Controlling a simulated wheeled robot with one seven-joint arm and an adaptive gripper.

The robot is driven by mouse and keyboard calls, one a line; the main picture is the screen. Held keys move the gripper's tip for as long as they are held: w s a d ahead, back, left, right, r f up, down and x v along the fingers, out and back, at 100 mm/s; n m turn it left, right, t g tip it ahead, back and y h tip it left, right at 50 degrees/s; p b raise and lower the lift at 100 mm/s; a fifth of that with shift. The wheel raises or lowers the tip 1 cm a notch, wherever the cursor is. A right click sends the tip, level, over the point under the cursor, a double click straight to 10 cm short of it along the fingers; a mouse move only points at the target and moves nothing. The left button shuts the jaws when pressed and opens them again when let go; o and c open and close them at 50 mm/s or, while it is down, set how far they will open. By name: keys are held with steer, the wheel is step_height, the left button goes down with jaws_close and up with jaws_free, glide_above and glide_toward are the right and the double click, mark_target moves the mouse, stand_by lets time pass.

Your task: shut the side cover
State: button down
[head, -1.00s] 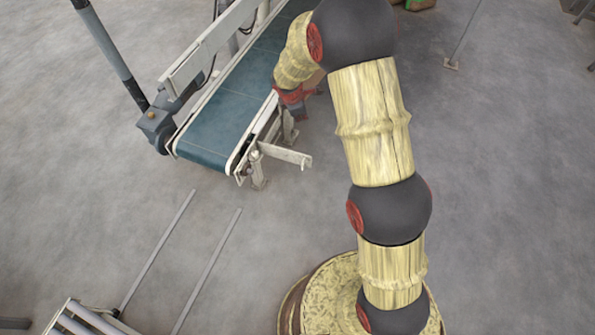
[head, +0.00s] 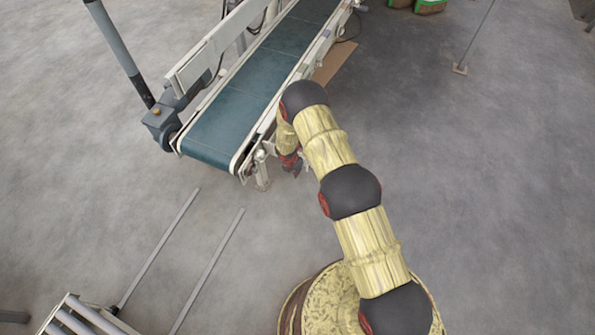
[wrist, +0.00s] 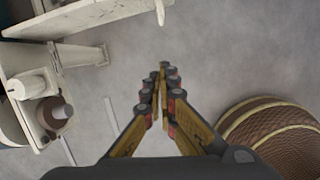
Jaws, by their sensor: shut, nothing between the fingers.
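The side cover (wrist: 95,18) is a long cream-white panel at the top left of the wrist view. It stands out from the conveyor's near end, with its free end toward the top middle. The roller end and bearing (wrist: 50,112) beside it are exposed. In the head view my arm hides most of the cover. My gripper (wrist: 162,75) is shut and empty, its fingertips together over bare floor. The cover lies above and left of the fingertips in the wrist view, apart from them. In the head view my gripper (head: 294,168) hangs just right of the conveyor's near end.
The conveyor (head: 240,95) with its blue-green belt runs to the upper right. A motor (head: 160,122) is on its left side. A roller table (head: 75,318) stands at the lower left, with two rails on the floor. Floor to the right is clear.

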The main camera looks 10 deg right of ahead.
steer(key=w+d+f+b, duration=0.3)
steer(key=w+d+f, duration=0.1)
steer(key=f, duration=0.3)
steer(key=shift+f+b, duration=0.3)
steer(key=shift+b, duration=0.05)
steer(key=shift+w+d, duration=0.1)
steer(key=shift+d, duration=0.05)
